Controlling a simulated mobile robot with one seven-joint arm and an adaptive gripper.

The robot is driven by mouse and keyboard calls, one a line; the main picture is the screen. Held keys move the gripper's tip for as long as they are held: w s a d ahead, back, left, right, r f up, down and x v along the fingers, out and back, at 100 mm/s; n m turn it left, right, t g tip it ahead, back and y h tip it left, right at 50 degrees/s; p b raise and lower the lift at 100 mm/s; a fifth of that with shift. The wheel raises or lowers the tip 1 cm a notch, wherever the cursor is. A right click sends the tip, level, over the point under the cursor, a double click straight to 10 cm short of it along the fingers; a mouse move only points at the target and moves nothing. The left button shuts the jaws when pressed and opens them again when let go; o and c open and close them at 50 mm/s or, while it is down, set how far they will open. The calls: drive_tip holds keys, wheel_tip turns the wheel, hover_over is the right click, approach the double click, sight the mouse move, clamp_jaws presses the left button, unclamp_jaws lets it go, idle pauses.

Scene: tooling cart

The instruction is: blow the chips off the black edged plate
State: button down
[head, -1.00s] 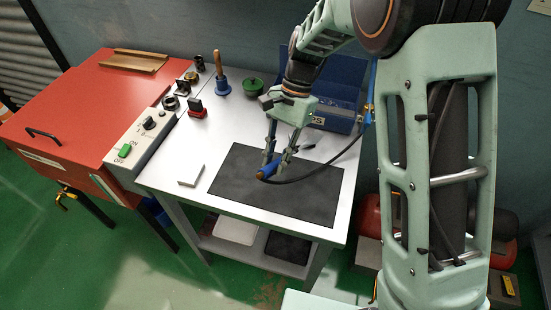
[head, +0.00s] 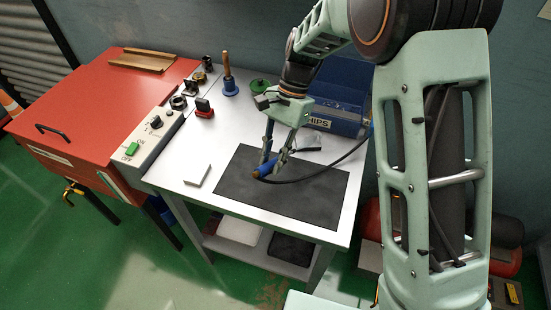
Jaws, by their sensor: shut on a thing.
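My gripper (head: 271,158) is shut on a blue air tool (head: 266,168) with a brownish end, just above the dark mat (head: 300,195). A black hose (head: 325,172) curves from the tool to the right. A small pale square plate (head: 197,173) with a darker edge lies on the bench left of the mat, apart from my gripper. I cannot tell if its edge is black. Chips on it are too small to make out. A blue bin (head: 338,118), its label partly hidden by my arm, stands behind the mat.
A red cabinet (head: 90,105) with a control panel (head: 150,137) adjoins the bench (head: 185,197) at left. Small tools, including a wooden-handled one (head: 229,75) and a red-based one (head: 204,108), stand at the back. Two trays lie on the lower shelf. The bench around the pale plate is clear.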

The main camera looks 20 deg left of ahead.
drive_tip(key=shift+a+p, duration=0.3)
drive_tip(key=shift+a, duration=1.1)
drive_tip(key=shift+d, duration=0.1)
idle(0.3)
drive_tip(key=shift+d, duration=2.45)
drive_tip(key=shift+a, duration=0.1)
drive_tip(key=shift+a+p, duration=0.45)
drive_tip(key=shift+a, duration=1.8)
drive_tip(key=shift+a, duration=0.25)
drive_tip(key=shift+d, duration=0.35)
